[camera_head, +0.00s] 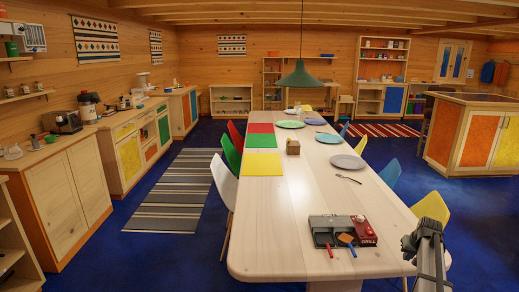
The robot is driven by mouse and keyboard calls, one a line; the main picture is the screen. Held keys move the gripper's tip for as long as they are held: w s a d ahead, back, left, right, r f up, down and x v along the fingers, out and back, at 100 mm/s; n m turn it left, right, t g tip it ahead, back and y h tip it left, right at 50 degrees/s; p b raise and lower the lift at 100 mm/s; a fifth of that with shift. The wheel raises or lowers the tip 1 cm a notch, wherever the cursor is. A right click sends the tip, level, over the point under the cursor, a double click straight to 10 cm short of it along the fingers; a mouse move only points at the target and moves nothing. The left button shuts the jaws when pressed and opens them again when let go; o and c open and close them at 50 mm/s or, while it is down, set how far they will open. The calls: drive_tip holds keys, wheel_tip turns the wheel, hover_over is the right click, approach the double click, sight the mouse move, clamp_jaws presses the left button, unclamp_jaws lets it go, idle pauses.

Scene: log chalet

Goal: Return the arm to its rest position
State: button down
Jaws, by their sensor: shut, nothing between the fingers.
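A dark grey part of my arm (430,258) rises from the bottom right of the head view. It has a black, rounded upper end and a dark piece jutting to the left. It shows in front of the near right corner of the long wooden table (290,235). No gripper fingers can be made out, and the rest of the arm is outside the picture.
A yellow chair (432,207) is just behind my arm. Plates and coloured mats lie farther back. A green lamp (300,76) hangs above. Open blue floor lies to the right.

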drive_tip(key=s+d+f+m, duration=0.1)
drive_tip(key=s+d+f, duration=0.15)
drive_tip(key=s, duration=0.35)
drive_tip(key=s+a+f+n+g+y, duration=0.1)
drive_tip(key=s+a+f+g, duration=0.1)
drive_tip(key=s+a+f, duration=0.6)
drive_tip(key=s+a+f+g, duration=0.2)
drive_tip(key=s+a+f, duration=0.2)
drive_tip(key=a+f, duration=0.7)
drive_tip(key=s+a+f+n+g+y, duration=0.1)
drive_tip(key=s+a+f+g, duration=0.1)
drive_tip(key=s+a+f, duration=0.55)
drive_tip(key=s+a+f+n+g, duration=0.1)
drive_tip(key=s+a+f, duration=0.1)
drive_tip(key=s+a, duration=0.3)
drive_tip(key=s+a+f+n+g, duration=0.1)
drive_tip(key=s+a, duration=0.5)
drive_tip(key=s, duration=0.6)
drive_tip(key=s+a+f+g+h, duration=0.1)
drive_tip(key=s+a+f+g, duration=0.2)
drive_tip(key=s, duration=0.6)
wheel_tip(320, 180, down, 2)
drive_tip(key=a, duration=0.2)
drive_tip(key=shift+s+a+f+n, duration=0.2)
drive_tip(key=shift+s+a+n, duration=0.05)
drive_tip(key=shift+a+n, duration=0.15)
